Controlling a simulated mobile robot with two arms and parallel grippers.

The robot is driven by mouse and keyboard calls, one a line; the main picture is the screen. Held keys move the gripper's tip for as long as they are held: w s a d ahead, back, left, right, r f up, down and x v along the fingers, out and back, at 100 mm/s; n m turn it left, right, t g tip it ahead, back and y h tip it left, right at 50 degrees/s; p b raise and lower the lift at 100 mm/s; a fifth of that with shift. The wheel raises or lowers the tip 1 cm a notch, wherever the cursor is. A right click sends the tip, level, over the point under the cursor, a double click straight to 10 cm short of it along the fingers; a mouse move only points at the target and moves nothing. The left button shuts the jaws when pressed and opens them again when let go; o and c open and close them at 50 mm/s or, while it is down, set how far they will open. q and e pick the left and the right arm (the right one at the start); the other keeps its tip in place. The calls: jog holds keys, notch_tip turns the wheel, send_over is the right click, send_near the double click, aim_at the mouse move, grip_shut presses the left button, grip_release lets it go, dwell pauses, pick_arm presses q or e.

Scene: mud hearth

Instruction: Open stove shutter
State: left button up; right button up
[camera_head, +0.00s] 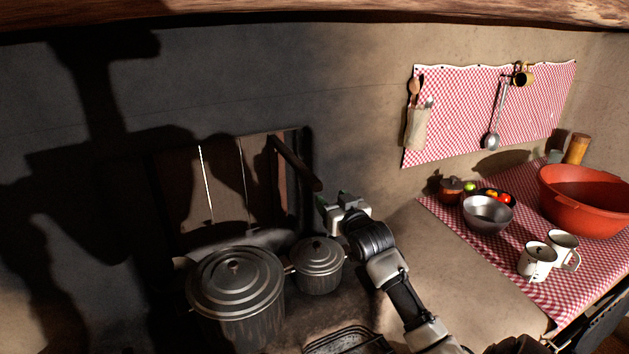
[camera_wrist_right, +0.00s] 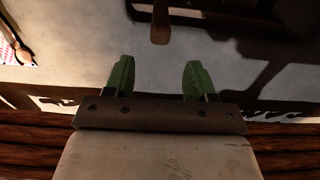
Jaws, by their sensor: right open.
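The stove shutter (camera_head: 222,185) is a panel of dark wooden boards set in the back wall, behind the pots. It stands upright in its frame and looks closed. A dark wooden handle (camera_head: 297,165) juts out from its right side. My right gripper (camera_head: 332,200) is open and empty, just below and to the right of the handle's free end. In the right wrist view the green fingertips (camera_wrist_right: 158,80) are spread, and the handle's end (camera_wrist_right: 160,28) shows beyond them, apart from them. My left gripper is not in view.
A large lidded pot (camera_head: 235,285) and a smaller lidded pot (camera_head: 318,265) stand on the stove below the shutter. A metal grate (camera_head: 350,341) lies in front. At right a checkered table holds a steel bowl (camera_head: 487,215), a red basin (camera_head: 590,205) and white mugs (camera_head: 537,262).

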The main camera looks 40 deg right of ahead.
aim_at(319, 187)
jog(key=p+x, duration=0.1)
jog(key=x, duration=0.9)
jog(key=shift+w+f+p, duration=0.1)
jog(key=shift+w+p, duration=0.2)
grip_shut()
